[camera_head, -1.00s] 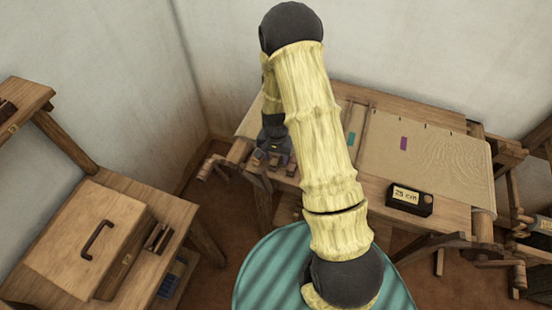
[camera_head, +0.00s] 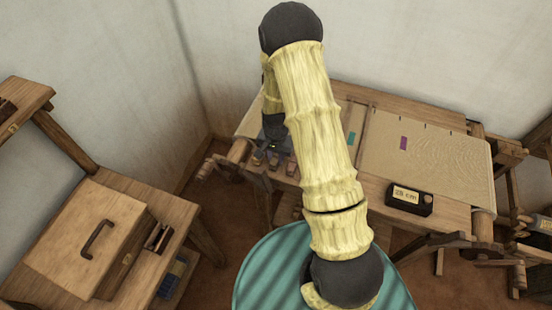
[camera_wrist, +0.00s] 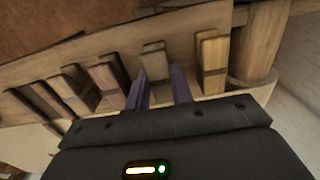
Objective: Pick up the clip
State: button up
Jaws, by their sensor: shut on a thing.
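In the wrist view a small grey-brown wooden clip (camera_wrist: 153,60) sits on the loom's wooden rail, in a row of several similar clips. My gripper (camera_wrist: 159,84) is at the rail with its two dark purple fingers on either side of this clip, shut on it. The clip's near end is between the fingers and partly hidden by my gripper body.
Other clips stand close on both sides, including a tan one (camera_wrist: 213,62) to the right and a brown one (camera_wrist: 108,75) to the left. The loom cloth (camera_head: 440,155) and a black display box (camera_head: 409,198) lie to the right. A wooden chest (camera_head: 85,240) stands at left.

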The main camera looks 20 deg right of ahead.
aim_at(276, 157)
notch_tip(276, 157, up, 10)
jog(key=b, duration=0.1)
dwell(0.5)
dwell(0.5)
